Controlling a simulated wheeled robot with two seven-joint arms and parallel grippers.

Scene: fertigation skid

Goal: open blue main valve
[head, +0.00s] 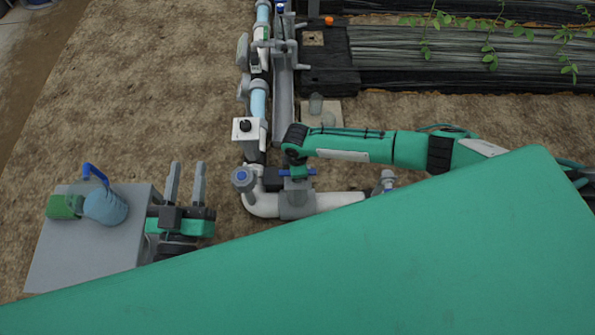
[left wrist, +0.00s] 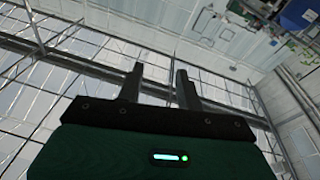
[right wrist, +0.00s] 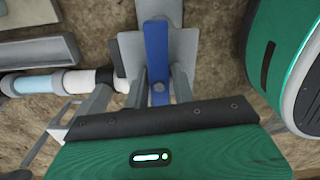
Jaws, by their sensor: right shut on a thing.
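The blue main valve handle (head: 297,172) is a flat blue bar on a grey valve body (head: 297,205) in the white pipe (head: 340,201). In the head view the bar lies left to right, roughly along that pipe. In the right wrist view the blue handle (right wrist: 156,45) runs between the fingers of my right gripper (right wrist: 160,83), which is shut on it from above. In the head view the right arm hides part of the grip. My left gripper (head: 186,183) is open and empty, left of the pipes; its fingers (left wrist: 158,85) stand apart in the left wrist view.
A grey box (head: 90,250) at the left bears a light blue jug (head: 106,207) and a green item (head: 64,206). A blue-topped fitting (head: 243,178) and a white box with a black knob (head: 246,130) stand near the valve. Bare soil lies at upper left.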

